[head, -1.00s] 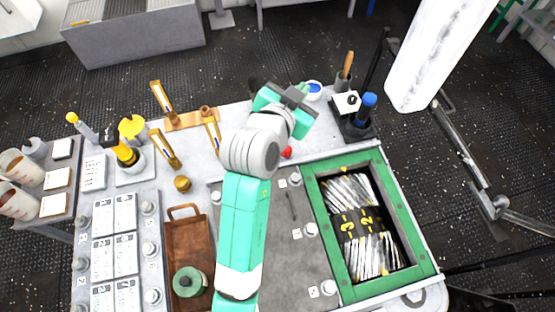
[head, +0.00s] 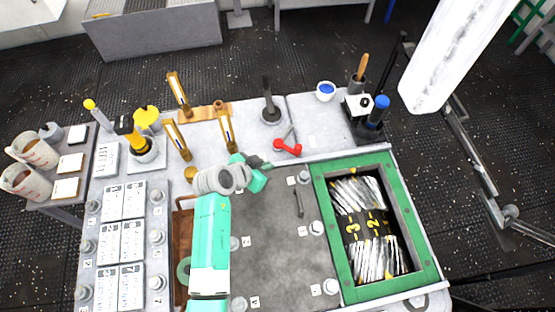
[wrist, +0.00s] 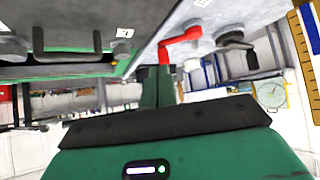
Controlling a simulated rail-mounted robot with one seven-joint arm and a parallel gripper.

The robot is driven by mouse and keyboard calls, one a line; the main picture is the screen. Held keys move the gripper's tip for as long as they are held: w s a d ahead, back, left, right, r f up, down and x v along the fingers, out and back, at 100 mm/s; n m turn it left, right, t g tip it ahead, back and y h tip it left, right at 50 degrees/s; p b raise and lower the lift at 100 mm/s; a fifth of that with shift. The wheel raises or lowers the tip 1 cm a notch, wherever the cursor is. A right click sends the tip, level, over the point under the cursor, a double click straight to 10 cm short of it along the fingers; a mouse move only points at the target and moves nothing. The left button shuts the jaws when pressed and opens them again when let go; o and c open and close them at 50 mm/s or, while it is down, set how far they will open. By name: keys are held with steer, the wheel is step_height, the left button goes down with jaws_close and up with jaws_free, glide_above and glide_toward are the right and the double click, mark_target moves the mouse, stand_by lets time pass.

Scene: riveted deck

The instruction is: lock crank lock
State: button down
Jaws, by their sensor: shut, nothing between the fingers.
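A red crank (head: 287,148) sits at the back edge of the grey panel, with a short grey lever or pin beside it. My gripper (head: 262,166) is shut and empty, just left of and in front of the crank in the head view. It looks apart from the crank, though the exact gap is hard to judge. Whether the crank is locked cannot be told.
The grey panel (head: 275,250) carries a dark bar handle (head: 299,203) and several round knobs. A green-framed bin (head: 330,240) of packets is at right.

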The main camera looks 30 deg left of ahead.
mark_target(295, 152)
steer(key=b+x, duration=0.7)
steer(key=x, duration=0.2)
steer(key=shift+w+f+b, duration=0.1)
steer(key=shift+f+b, duration=0.25)
steer(key=shift+f, duration=0.15)
steer(key=shift+w+d+r+b, duration=0.2)
steer(key=shift+w, duration=0.4)
steer(key=shift+w+d+r+b, duration=0.15)
steer(key=shift+w+d+r, duration=0.05)
steer(key=shift+w, duration=0.45)
steer(key=shift+w+d+r, duration=0.1)
steer(key=shift+w+d, duration=0.05)
steer(key=shift+w, duration=0.3)
steer(key=shift+r, duration=0.1)
